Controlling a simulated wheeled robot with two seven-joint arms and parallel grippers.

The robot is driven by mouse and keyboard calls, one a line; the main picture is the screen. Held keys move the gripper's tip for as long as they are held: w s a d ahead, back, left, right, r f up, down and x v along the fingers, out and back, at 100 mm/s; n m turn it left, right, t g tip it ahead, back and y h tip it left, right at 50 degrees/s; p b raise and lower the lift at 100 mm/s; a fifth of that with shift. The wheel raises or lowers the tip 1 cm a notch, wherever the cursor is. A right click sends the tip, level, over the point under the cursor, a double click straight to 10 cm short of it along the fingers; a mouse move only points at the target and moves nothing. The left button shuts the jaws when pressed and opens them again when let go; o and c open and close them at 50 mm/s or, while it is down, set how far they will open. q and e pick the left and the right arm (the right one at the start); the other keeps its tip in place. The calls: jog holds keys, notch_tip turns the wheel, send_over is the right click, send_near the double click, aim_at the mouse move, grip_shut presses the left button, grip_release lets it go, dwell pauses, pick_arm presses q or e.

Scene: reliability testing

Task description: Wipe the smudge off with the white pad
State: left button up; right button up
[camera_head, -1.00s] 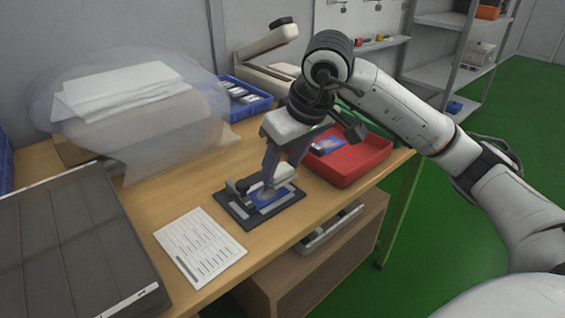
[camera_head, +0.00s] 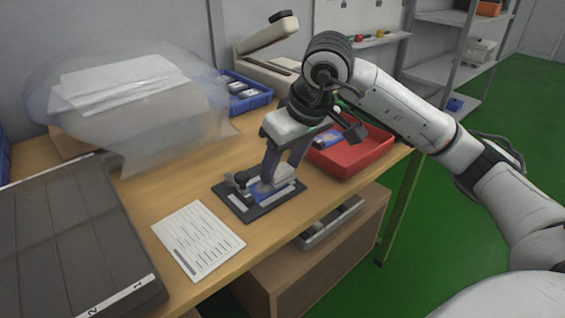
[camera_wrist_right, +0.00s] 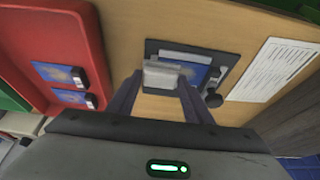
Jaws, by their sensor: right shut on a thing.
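The white pad (camera_wrist_right: 161,75) is between the fingertips of my right gripper (camera_wrist_right: 160,88), over a blue card (camera_wrist_right: 195,73) in a dark fixture (camera_wrist_right: 226,62). In the head view my right gripper (camera_head: 275,178) points down at the card (camera_head: 259,190) in the fixture (camera_head: 238,211) on the table. The pad covers part of the card. I cannot tell whether the pad touches it. I cannot make out the smudge clearly. My left gripper is not in view.
A red bin (camera_head: 372,154) holding blue cards stands right of the fixture. A printed sheet (camera_head: 198,240) lies in front of it, left of centre. A dark compartment tray (camera_head: 75,235) is at left. A blue bin (camera_head: 262,99) and a clear bag (camera_head: 190,125) are behind.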

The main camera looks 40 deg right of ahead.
jog(key=shift+s+a+p, duration=0.1)
jog(key=shift+a+p, duration=0.3)
jog(key=shift+a, duration=1.15)
jog(key=shift+s+a, duration=0.1)
jog(key=shift+a, duration=0.8)
jog(key=shift+s+a+f, duration=0.15)
jog(key=shift+a, duration=0.4)
jog(key=shift+s+a+f, duration=0.1)
jog(key=shift+a, duration=0.45)
jog(key=shift+w+d+b, duration=0.1)
jog(key=shift+d+b, duration=0.2)
jog(key=shift+d, duration=0.1)
jog(key=shift+w+d+b, duration=0.15)
jog(key=shift+d+b, duration=0.15)
jog(key=shift+d, duration=0.55)
jog(key=shift+w+d+r+b, duration=0.1)
jog(key=shift+d+r+b, duration=0.1)
jog(key=shift+d, duration=0.95)
jog(key=shift+w+d+r+b, duration=0.1)
jog(key=shift+d+r+b, duration=0.05)
jog(key=shift+d, duration=1)
jog(key=shift+r, duration=0.1)
